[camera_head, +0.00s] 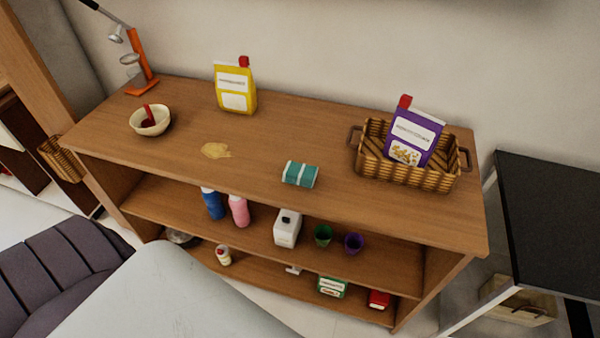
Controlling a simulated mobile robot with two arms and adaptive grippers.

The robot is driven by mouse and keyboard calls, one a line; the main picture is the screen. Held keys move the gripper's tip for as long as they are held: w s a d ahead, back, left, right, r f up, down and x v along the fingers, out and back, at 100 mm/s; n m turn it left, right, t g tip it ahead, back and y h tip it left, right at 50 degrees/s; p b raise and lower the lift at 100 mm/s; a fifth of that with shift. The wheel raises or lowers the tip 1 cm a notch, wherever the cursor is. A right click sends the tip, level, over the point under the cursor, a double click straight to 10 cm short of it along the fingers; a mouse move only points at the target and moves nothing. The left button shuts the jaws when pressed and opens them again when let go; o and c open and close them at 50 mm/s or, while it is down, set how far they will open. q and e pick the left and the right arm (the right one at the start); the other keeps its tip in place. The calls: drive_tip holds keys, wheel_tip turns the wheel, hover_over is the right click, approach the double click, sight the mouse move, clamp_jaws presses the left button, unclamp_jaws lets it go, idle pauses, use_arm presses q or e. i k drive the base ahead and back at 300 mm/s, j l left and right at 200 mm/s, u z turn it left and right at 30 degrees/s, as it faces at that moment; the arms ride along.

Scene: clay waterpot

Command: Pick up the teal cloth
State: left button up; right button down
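The teal cloth (300,174) is a small folded bundle with pale stripes. It lies on the wooden top of the shelf unit (350,217), near the front edge and right of the middle. Nothing covers it. Neither my left nor my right gripper shows in the head view.
A tan spill (215,151) lies left of the cloth. A bowl (149,121), an orange stand (141,65) and a yellow carton (235,88) stand farther left. A wicker basket (430,180) holding a purple carton (414,137) is at right. Bottles and cups fill lower shelves.

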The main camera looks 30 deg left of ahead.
sight(294, 172)
drive_tip(key=u, duration=1.15)
